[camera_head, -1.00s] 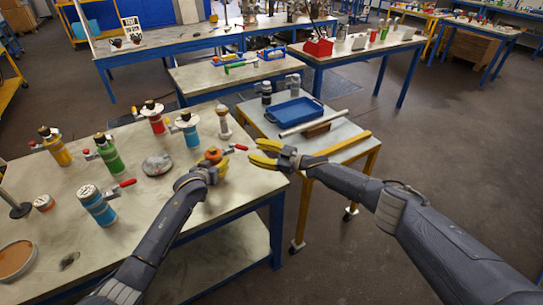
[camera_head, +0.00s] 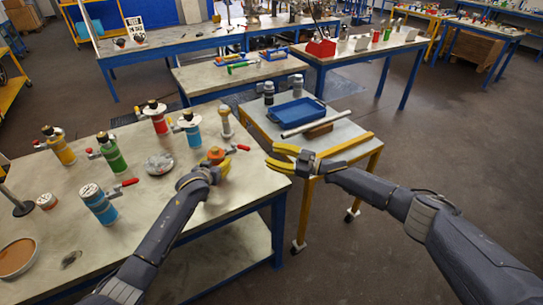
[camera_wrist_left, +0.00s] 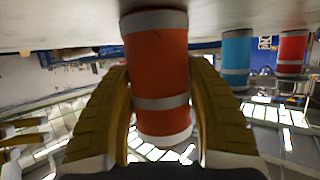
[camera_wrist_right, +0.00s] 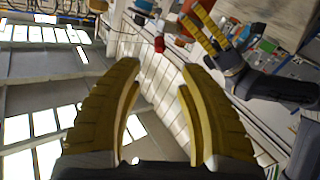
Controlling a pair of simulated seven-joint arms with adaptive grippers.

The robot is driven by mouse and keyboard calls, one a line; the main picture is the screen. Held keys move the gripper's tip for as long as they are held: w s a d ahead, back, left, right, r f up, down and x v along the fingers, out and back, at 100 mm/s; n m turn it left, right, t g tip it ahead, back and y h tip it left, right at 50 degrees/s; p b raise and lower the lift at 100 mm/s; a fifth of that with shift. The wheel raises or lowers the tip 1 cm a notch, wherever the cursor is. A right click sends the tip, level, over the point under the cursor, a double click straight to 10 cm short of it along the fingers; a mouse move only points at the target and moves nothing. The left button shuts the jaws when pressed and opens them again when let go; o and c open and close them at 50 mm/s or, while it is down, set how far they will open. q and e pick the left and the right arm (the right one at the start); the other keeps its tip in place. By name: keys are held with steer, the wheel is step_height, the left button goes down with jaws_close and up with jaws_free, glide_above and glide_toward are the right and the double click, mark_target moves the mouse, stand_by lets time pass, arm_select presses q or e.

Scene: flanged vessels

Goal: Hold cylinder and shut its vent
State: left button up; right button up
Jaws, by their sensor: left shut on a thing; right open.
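The orange cylinder (camera_head: 215,156) stands at the right end of the near workbench. In the left wrist view the orange cylinder (camera_wrist_left: 158,75) is orange with grey bands. My left gripper (camera_head: 217,170) is shut around its body; its yellow fingers flank it in the left wrist view. A red lever handle (camera_head: 242,147) sticks out to the right from the cylinder. My right gripper (camera_head: 271,156) is open and empty, to the right of that handle and apart from it. In the right wrist view nothing lies between its fingers (camera_wrist_right: 160,78).
Blue (camera_head: 98,204), green (camera_head: 113,155), yellow (camera_head: 61,150) and red (camera_head: 158,123) vessels stand left on the bench. A grey round piece (camera_head: 159,163) lies between. A cart holds a blue tray (camera_head: 297,113) and a pale tube (camera_head: 316,124), behind my right gripper.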

mark_target(235, 146)
steer(key=shift+s+a+f, duration=0.1)
steer(key=shift+a, duration=0.1)
steer(key=shift+c, duration=1)
steer(key=shift+n+t+h, duration=0.5)
steer(key=shift+n+h, duration=0.1)
steer(key=shift+h, duration=0.1)
steer(key=a, duration=0.1)
steer(key=s+a+f, duration=0.1)
steer(key=a, duration=0.1)
steer(key=s+a+f, duration=0.1)
steer(key=a, duration=0.1)
jaws_close()
steer(key=s+a+n+t+h, duration=0.2)
steer(key=s+a+t+h, duration=0.1)
steer(key=a, duration=0.3)
steer(key=shift+s+r+t+h, duration=2.2)
steer(key=shift+s+r+h, duration=0.75)
steer(key=shift+s, duration=0.25)
steer(key=shift+n, duration=0.3)
steer(key=shift+w+a+f, duration=0.25)
steer(key=shift+w+f, duration=0.2)
steer(key=shift+w, duration=1.6)
steer(key=shift+w+a+f, duration=0.3)
steer(key=shift+w+f, duration=0.2)
steer(key=shift+w, duration=1.55)
steer(key=shift+w+a+f, duration=0.25)
steer(key=shift+w+f, duration=0.2)
steer(key=shift+w, duration=1.6)
